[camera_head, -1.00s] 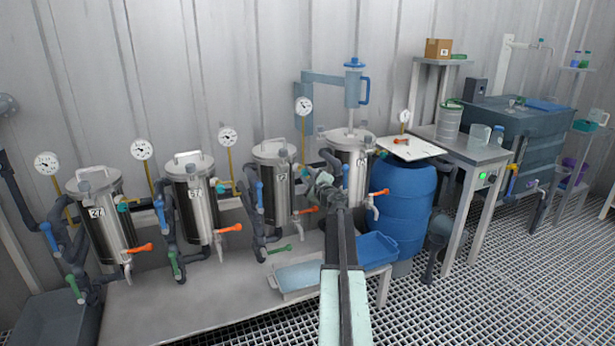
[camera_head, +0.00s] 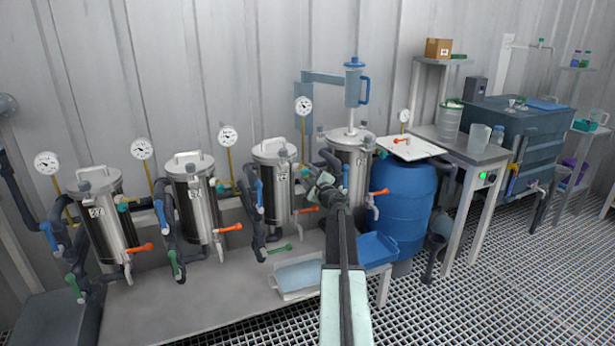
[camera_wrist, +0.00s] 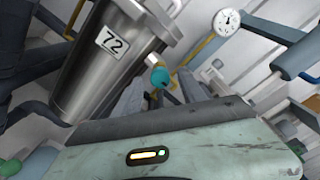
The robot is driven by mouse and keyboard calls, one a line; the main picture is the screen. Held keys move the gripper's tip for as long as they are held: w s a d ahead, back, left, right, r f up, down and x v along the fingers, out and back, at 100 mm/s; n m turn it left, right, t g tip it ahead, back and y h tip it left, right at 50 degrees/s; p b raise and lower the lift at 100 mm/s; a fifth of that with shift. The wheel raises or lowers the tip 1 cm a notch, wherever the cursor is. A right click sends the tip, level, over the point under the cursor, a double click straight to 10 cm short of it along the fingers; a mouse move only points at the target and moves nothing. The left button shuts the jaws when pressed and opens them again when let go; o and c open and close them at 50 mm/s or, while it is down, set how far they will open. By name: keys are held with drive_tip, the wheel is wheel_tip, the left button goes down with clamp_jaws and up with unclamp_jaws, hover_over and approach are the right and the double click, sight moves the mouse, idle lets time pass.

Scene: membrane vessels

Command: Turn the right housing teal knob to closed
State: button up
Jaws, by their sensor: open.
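The right housing (camera_head: 345,163) is the rightmost steel vessel of the row in the head view, behind my arm. Its teal knob (camera_head: 382,154) shows small at its upper right, beside the blue barrel; its exact turn is too small to tell. My gripper (camera_head: 322,184) is in front of the gap between the third housing (camera_head: 277,190) and the right one, apart from the right teal knob. It is open, with nothing seen in it. The wrist view shows a steel vessel labelled 72 (camera_wrist: 105,60) and a teal knob (camera_wrist: 160,77) to its right; I cannot tell which housing this is.
Orange handles, such as one (camera_head: 379,192) on the right housing, stick out in front. A blue tray (camera_head: 372,248) lies on the bench (camera_head: 180,300). The blue barrel (camera_head: 402,210) stands close on the right. A pressure gauge (camera_wrist: 227,21) shows in the wrist view.

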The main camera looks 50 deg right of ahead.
drive_tip(key=v, duration=0.7)
drive_tip(key=shift+s, duration=0.15)
